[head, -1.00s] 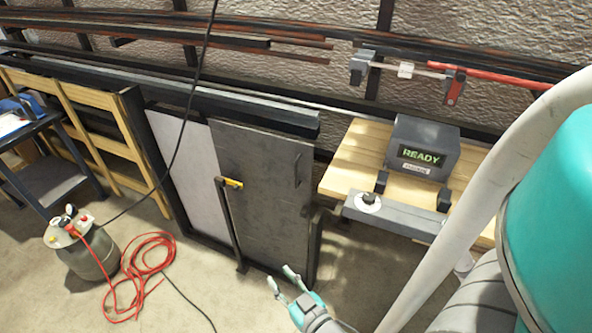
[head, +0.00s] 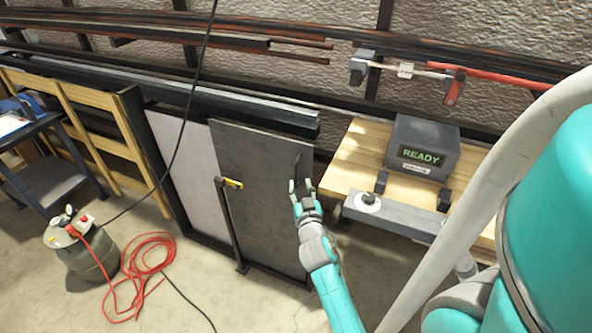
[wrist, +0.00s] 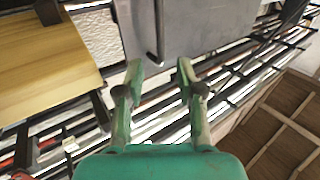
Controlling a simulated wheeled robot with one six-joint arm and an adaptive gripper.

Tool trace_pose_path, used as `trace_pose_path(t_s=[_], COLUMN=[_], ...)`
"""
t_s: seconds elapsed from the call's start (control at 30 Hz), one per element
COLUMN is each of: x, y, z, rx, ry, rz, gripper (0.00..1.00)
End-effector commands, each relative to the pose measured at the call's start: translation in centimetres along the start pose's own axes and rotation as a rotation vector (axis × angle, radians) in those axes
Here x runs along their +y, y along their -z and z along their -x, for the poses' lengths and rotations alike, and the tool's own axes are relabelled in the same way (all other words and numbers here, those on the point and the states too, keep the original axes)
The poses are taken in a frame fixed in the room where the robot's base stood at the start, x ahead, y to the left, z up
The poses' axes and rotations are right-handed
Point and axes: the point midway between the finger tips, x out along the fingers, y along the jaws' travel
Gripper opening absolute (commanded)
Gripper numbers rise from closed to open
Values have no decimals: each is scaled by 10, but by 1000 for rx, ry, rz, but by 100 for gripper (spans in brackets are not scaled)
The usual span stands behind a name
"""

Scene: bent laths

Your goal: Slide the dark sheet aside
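The dark sheet (head: 255,170) leans upright in a black rack, overlapping the right side of a pale sheet (head: 183,150). A slim dark vertical handle (head: 297,163) is near its upper right edge. My gripper (head: 301,184) is at the sheet's right side, just below the handle in the picture. In the wrist view the sheet (wrist: 205,25) fills the top middle, and the handle (wrist: 159,35) lies ahead, in line with the gap between the fingers. My gripper (wrist: 159,66) is open with nothing visibly held. I cannot tell whether a finger touches the handle.
A dark post with a yellow top (head: 231,183) stands in front of the sheet's lower left part. A wooden bench (head: 350,165) with a grey box reading READY (head: 422,147) is at right.

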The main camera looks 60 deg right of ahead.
Motion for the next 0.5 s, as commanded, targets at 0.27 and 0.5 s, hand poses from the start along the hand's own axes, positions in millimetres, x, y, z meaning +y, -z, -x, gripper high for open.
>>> trace_pose_path(t_s=[0.27, 0.5], x=[0, 0], y=[1, 0], z=[-47, -74], rx=[2, 1], ry=[0, 0], rz=[-1, -1], gripper=[37, 37])
